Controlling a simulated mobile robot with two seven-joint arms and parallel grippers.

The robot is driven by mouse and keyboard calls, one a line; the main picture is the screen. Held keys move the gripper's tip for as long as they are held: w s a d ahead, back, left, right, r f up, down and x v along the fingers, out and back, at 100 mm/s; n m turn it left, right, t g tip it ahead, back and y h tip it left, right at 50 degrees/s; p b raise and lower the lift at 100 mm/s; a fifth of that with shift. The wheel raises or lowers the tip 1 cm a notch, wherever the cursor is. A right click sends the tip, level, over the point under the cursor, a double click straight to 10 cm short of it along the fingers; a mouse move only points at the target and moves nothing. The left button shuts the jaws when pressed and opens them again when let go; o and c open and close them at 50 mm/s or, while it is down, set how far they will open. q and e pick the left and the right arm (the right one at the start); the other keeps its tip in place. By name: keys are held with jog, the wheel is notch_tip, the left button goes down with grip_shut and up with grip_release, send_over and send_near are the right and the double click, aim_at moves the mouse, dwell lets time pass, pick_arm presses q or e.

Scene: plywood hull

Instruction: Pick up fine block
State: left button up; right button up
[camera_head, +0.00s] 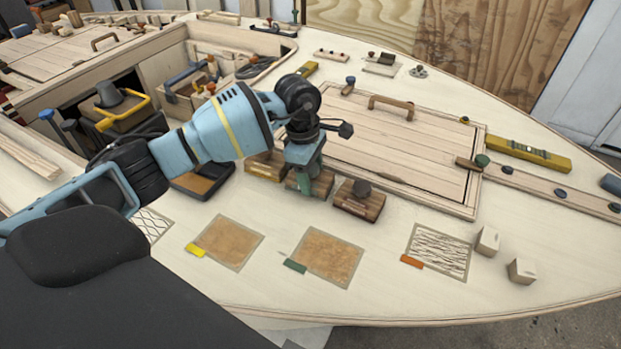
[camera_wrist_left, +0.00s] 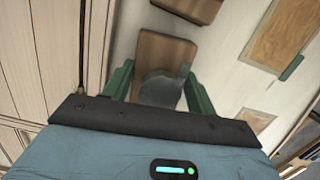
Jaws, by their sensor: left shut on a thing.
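My left gripper (camera_head: 306,178) is over the middle of three wooden sanding blocks in the head view. Its green fingers sit on either side of the grey knob on the middle block (camera_head: 321,186). In the left wrist view this block (camera_wrist_left: 162,52) shows beyond the fingers, and the gripper (camera_wrist_left: 160,92) is shut on its knob. The arm hides part of the block in the head view. The left block (camera_head: 264,167) and the right block (camera_head: 358,202), with a dark knob, stand beside it. I cannot read which grade each block is. My right gripper is not in view.
Sanded patches with yellow, green and orange tags lie in front; the green-tagged patch (camera_head: 321,256) is bare brown. A framed hatch (camera_head: 400,140) with a handle lies behind the blocks. Two small pale blocks (camera_head: 488,241) stand at right. A yellow level (camera_head: 527,154) lies farther back.

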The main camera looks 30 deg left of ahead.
pick_arm(q)
jog(key=shift+r, duration=0.8)
jog(key=shift+s+a+r, duration=0.1)
jog(key=shift+s+r, duration=0.1)
jog(key=shift+r, duration=0.8)
jog(key=s+a, duration=0.1)
jog(key=s, duration=0.3)
jog(key=s+a+b, duration=0.1)
jog(key=s, duration=0.4)
jog(key=s+a+r, duration=0.1)
jog(key=s+a, duration=0.1)
jog(key=s, duration=0.2)
jog(key=shift+s, duration=0.25)
jog(key=shift+s+a+r, duration=0.2)
jog(key=shift+s, duration=0.55)
